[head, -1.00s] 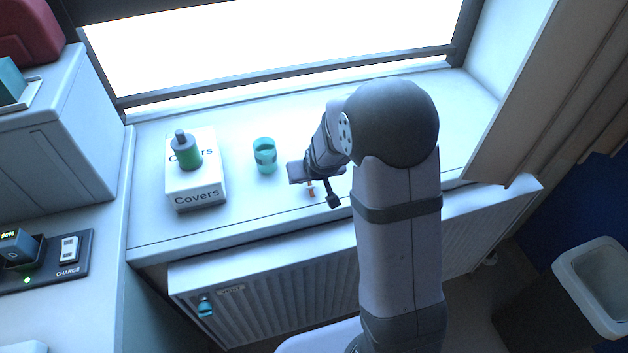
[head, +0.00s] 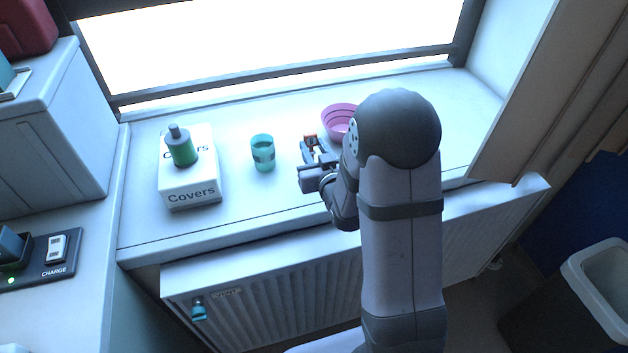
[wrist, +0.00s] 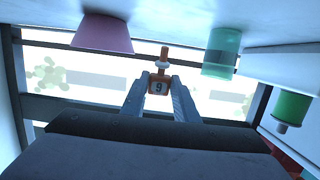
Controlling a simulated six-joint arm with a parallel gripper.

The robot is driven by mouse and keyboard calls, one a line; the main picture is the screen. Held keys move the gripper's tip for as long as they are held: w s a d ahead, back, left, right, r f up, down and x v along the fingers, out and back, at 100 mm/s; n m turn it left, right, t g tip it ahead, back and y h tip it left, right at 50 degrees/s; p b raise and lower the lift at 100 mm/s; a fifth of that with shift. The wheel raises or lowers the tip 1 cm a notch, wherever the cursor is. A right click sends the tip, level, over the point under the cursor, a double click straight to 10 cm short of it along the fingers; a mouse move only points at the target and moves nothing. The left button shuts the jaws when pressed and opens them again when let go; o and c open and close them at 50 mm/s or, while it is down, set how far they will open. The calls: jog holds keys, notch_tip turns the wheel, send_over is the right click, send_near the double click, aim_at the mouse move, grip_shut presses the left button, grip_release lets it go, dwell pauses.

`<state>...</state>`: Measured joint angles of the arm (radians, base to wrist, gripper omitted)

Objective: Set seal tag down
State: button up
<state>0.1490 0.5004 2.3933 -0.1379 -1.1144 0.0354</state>
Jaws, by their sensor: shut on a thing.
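My gripper (wrist: 160,98) is shut on the seal tag (wrist: 159,86), a small orange piece with a dark number 9 on its face and a stem pointing away. In the head view my gripper (head: 310,146) is over the window sill (head: 240,216), between the teal cup and the pink bowl. A red-orange bit of the seal tag (head: 309,139) shows at the fingertips there. I cannot tell whether the tag touches the sill.
A teal cup (head: 262,153) stands left of my gripper, and a pink bowl (head: 338,120) stands right, partly behind my arm. A green bottle (head: 182,150) sits on the white Covers box (head: 190,192). The sill's front left is clear; a radiator (head: 260,303) lies below its edge.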

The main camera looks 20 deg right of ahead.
notch_tip(320, 180, up, 5)
jog(key=s+t+b, duration=0.2)
jog(key=t, duration=0.1)
jog(key=shift+d+f, duration=0.15)
jog(key=shift+f, duration=3.05)
jog(key=shift+f, duration=2.05)
jog(key=shift+f, duration=0.1)
jog(key=shift+f, duration=0.1)
jog(key=o, duration=1.1)
